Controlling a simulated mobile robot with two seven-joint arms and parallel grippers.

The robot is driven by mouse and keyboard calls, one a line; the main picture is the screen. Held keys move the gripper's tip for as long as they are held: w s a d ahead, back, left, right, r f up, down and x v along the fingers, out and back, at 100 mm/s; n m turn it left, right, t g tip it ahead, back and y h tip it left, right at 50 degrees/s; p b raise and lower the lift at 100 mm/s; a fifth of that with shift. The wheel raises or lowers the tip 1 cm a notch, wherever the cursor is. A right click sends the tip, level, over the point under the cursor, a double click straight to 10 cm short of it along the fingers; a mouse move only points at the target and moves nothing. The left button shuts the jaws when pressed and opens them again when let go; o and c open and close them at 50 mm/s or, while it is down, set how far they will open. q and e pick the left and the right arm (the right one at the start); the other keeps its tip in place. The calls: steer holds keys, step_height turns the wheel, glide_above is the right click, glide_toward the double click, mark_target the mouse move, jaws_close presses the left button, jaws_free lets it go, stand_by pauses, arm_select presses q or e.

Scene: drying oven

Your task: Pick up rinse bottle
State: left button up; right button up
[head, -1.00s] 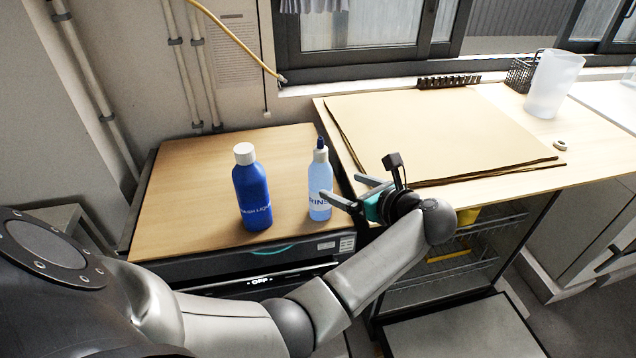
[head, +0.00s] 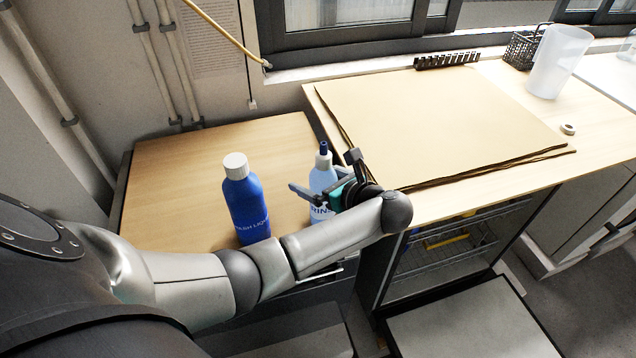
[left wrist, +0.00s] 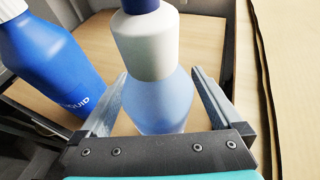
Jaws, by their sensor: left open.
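The rinse bottle (head: 322,172) is pale blue and see-through with a white collar and dark blue tip. It stands upright on the wooden top of the oven, near its right side. My left gripper (head: 312,192) is open at the bottle. In the left wrist view the rinse bottle (left wrist: 155,85) stands between the two fingers of my left gripper (left wrist: 160,100), with visible gaps at both sides. The fingers hide part of its label in the head view. My right gripper is not in view.
A dark blue wash liquid bottle (head: 246,205) with a white cap stands left of the rinse bottle. The higher bench with brown sheets (head: 440,120) lies just right. The oven top (head: 180,180) is free at left and behind.

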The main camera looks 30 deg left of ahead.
arm_select(q)
jaws_close()
stand_by(0.9)
